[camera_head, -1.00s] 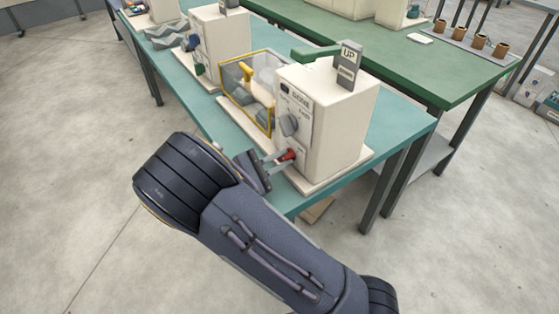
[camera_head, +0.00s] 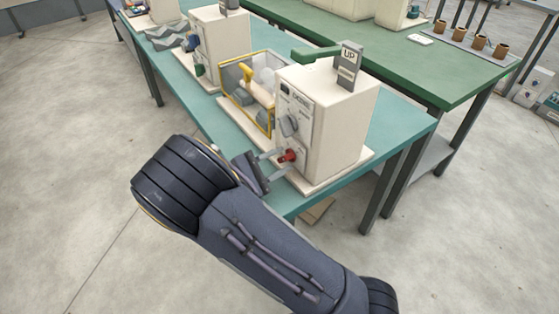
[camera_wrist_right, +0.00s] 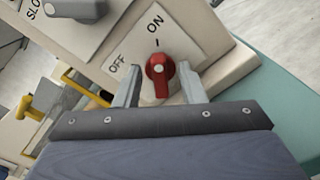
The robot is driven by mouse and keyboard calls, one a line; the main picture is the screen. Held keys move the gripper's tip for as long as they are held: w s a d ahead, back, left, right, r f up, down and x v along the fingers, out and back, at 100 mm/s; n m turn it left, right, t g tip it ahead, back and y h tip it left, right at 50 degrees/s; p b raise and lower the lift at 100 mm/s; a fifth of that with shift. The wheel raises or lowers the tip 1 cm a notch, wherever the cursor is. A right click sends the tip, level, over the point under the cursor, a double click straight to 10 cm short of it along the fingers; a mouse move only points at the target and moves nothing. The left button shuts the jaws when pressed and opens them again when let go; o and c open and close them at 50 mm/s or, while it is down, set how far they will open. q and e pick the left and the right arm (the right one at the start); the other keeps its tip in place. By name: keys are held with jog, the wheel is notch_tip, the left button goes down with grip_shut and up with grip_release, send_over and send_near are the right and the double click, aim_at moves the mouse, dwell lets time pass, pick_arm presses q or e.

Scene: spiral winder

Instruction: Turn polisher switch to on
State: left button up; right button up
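The polisher (camera_head: 330,120) is a cream box on the teal table, with a grey dial and a red switch knob on its front. The red switch (camera_head: 289,156) shows large in the right wrist view (camera_wrist_right: 160,70), between ON and OFF labels. Its pointer faces up toward the short mark beside ON, away from OFF. My right gripper (camera_head: 274,166) is at the polisher's front, fingers apart. In the right wrist view the fingers (camera_wrist_right: 158,84) stand on either side of the knob, with gaps. My left gripper is not in view.
A yellow-framed clear box (camera_head: 246,92) stands left of the polisher. Another cream machine (camera_head: 222,42) is further back on the teal table (camera_head: 400,122). A sign reading UP (camera_head: 348,64) tops the polisher. A green table (camera_head: 450,75) stands behind. Floor at the front left is clear.

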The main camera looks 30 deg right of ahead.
jog(key=a, duration=0.7)
jog(key=shift+s+a, duration=0.15)
jog(key=shift+s, duration=0.1)
